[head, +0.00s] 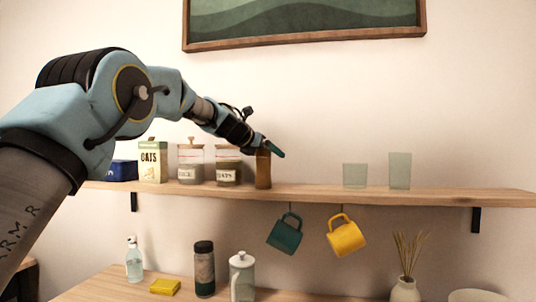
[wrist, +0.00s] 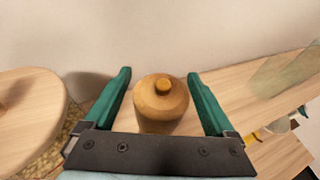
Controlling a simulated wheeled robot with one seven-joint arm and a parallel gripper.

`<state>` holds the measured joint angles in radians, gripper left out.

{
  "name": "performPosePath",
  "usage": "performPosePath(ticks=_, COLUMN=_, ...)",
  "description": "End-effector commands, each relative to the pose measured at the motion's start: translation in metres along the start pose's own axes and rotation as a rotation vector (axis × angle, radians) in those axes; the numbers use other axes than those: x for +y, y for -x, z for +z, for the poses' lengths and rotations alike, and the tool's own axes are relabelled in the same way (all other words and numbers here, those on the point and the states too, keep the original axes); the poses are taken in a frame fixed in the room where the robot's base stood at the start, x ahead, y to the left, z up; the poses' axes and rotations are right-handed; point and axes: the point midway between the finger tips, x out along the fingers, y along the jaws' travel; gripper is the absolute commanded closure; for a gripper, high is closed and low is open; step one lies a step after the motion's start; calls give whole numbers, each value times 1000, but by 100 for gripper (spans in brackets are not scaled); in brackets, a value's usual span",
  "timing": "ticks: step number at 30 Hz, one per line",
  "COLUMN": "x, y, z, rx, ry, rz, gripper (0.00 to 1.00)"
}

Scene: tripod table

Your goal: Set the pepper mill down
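The pepper mill (head: 263,170) is a brown wooden cylinder standing upright on the wall shelf (head: 320,194), just right of the jars. In the wrist view the mill (wrist: 160,103) shows from above, with its round knob on top. My gripper (head: 272,149) is at the top of the mill. In the wrist view its two green fingers are spread on either side of the mill, with a visible gap on each side. The gripper is open. The mill's lower part is hidden in the wrist view.
Left of the mill are a labelled jar (head: 228,166), another jar (head: 190,165), an oats box (head: 153,160) and a blue box (head: 124,170). Two glasses (head: 355,175) (head: 400,171) stand to the right. A green mug (head: 285,235) and a yellow mug (head: 346,237) hang below.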

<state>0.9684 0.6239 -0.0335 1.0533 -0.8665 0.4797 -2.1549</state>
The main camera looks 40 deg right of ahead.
Motion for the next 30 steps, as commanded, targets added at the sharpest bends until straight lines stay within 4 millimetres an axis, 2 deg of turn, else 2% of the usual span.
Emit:
performPosePath(ticks=7, x=0, y=1, z=3, rx=-1, ry=-1, rz=0, gripper=11)
performPosePath(ticks=11, x=1, y=14, z=1, rx=-2, ry=0, rz=2, gripper=11)
performPosePath(ticks=24, x=0, y=99, z=1, rx=-3, ry=0, rz=1, gripper=11)
performPosePath(ticks=30, x=0, y=118, z=1, rx=-1, ry=1, rz=-1, gripper=11)
